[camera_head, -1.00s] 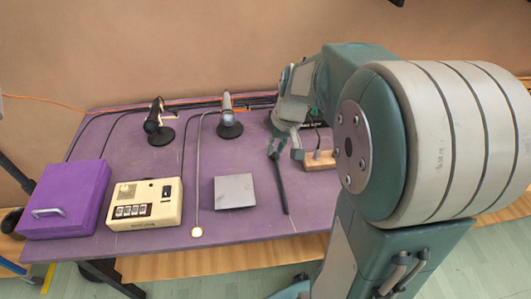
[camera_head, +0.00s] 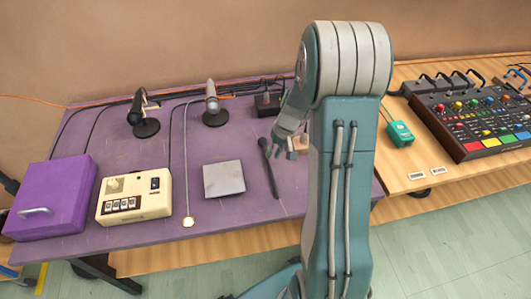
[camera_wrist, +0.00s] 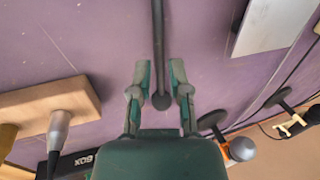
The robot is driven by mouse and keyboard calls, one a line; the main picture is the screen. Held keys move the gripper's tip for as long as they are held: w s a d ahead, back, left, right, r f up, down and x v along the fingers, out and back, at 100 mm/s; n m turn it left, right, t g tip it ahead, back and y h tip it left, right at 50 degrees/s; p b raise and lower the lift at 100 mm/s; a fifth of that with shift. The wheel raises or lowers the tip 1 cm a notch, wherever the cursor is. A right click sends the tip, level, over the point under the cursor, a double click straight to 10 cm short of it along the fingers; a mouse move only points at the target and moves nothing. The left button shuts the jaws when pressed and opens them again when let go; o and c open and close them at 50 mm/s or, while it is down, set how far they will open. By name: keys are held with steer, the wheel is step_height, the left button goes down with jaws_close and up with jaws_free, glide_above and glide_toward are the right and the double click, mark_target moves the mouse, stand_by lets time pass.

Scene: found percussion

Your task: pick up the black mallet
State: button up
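The black mallet (camera_head: 271,172) lies on the purple table, its round head toward the wall and its thin handle toward the front edge. In the wrist view the mallet (camera_wrist: 158,40) runs down between the two fingers, with its head near the gripper's base. My gripper (camera_wrist: 159,75) is open, one finger on each side of the mallet, with gaps visible. In the head view my gripper (camera_head: 280,149) is at the mallet's head end, partly overlapping it. I cannot tell how high the fingers are above the table.
A wooden block (camera_wrist: 40,105) with a plugged-in cable sits beside the gripper. A grey metal plate (camera_head: 224,179) lies left of the mallet. A microphone (camera_head: 214,105) stands behind. A cream box (camera_head: 135,196) and purple case (camera_head: 52,200) are farther left; a mixer (camera_head: 480,120) is at right.

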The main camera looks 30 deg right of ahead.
mark_target(269, 164)
steer(key=x, duration=0.4)
steer(key=shift+s+a+f, duration=0.1)
steer(key=shift+s+f, duration=0.1)
jaws_close()
